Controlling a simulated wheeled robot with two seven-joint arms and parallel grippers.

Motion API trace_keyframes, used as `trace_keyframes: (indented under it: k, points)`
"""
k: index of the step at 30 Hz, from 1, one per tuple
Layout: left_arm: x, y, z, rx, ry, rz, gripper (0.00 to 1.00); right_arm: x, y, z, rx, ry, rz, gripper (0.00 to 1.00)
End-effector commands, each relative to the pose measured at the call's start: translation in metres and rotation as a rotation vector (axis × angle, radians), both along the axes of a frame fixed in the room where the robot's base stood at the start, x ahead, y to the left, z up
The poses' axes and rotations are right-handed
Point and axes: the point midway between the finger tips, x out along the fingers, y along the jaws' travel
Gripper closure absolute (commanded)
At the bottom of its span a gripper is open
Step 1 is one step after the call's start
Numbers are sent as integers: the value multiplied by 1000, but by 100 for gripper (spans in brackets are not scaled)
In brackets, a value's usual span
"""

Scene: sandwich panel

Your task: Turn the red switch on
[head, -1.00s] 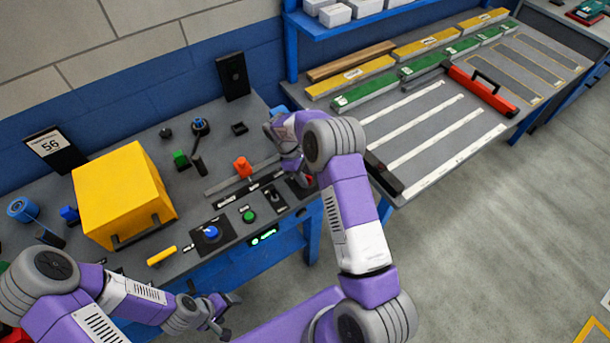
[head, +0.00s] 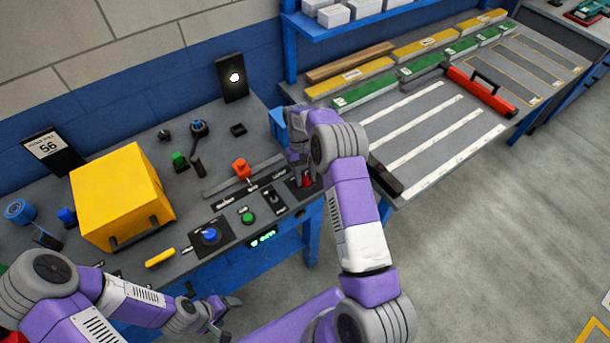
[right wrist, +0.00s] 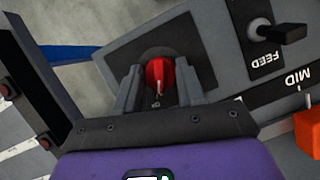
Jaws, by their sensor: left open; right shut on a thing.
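The red switch (head: 306,181) is a red rotary knob on a dark plate at the right end of the bench panel. It also shows in the right wrist view (right wrist: 160,76), with a light pointer line on its face. My right gripper (right wrist: 158,88) has one finger on each side of the knob and is shut on it. In the head view the right gripper (head: 302,168) partly hides the switch plate. My left gripper (head: 222,308) is open and empty, in front of the bench at the lower left.
A black wall box (head: 232,78) shows a lit white symbol. A black FEED lever (right wrist: 275,32) and an orange slider knob (head: 241,168) are close to the switch. A green button (head: 248,217), a blue knob (head: 210,235) and a yellow box (head: 122,195) stand further left.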

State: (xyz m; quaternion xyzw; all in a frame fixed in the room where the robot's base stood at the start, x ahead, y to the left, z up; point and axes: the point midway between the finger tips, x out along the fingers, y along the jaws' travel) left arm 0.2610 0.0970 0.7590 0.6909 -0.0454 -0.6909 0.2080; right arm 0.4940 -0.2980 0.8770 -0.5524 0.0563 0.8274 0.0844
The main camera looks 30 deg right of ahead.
Motion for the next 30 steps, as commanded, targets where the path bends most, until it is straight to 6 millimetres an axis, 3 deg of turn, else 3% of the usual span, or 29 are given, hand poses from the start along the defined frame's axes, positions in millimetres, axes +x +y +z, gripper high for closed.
trace_keyframes:
  k: [9,27,28,30]
  points:
    - [0,0,0,0,0,0,28,0,-1,1,0,-3,-139,91]
    - [0,0,0,0,0,0,28,0,-1,1,-1,-3,-172,91]
    - [0,0,0,0,0,0,28,0,-1,1,-1,-3,-172,56]
    - [0,0,0,0,0,0,28,0,-1,1,-1,-3,-172,46]
